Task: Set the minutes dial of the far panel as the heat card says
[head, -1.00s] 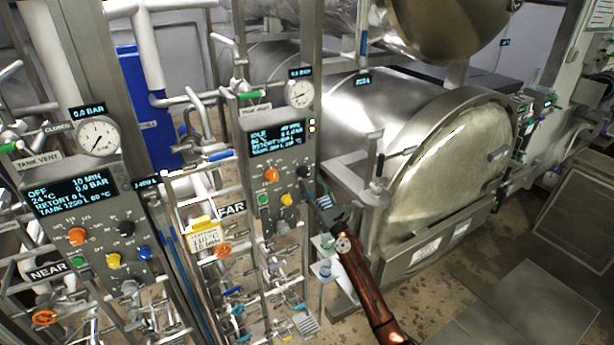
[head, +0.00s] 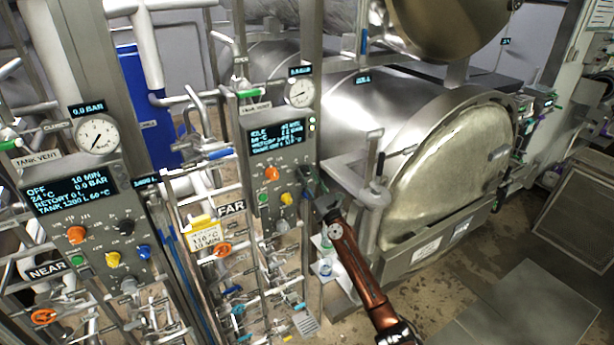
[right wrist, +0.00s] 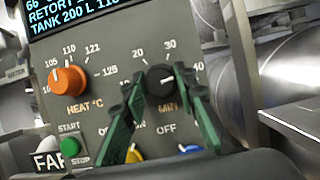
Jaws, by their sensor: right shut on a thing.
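The far panel (head: 262,190) has a lit display, an orange heat dial (right wrist: 69,80) and a black minutes dial (right wrist: 159,80) with printed numbers around it. My right gripper (right wrist: 160,82) has its green fingers on both sides of the minutes dial, shut on it. In the head view my right gripper (head: 318,198) is at the panel's right edge, and its fingertips are hard to make out. The dial's exact setting is hard to read. The yellow-topped heat card (head: 204,238) hangs left of the far panel and reads 110 °C, 10 MIN. My left gripper is not in view.
Beside the minutes dial's lower side are a yellow knob (right wrist: 133,154) and a blue knob (right wrist: 190,150). A green start button (right wrist: 70,147) sits below the heat dial. The near panel (head: 95,225) stands at left, the big steel retort (head: 400,130) at right.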

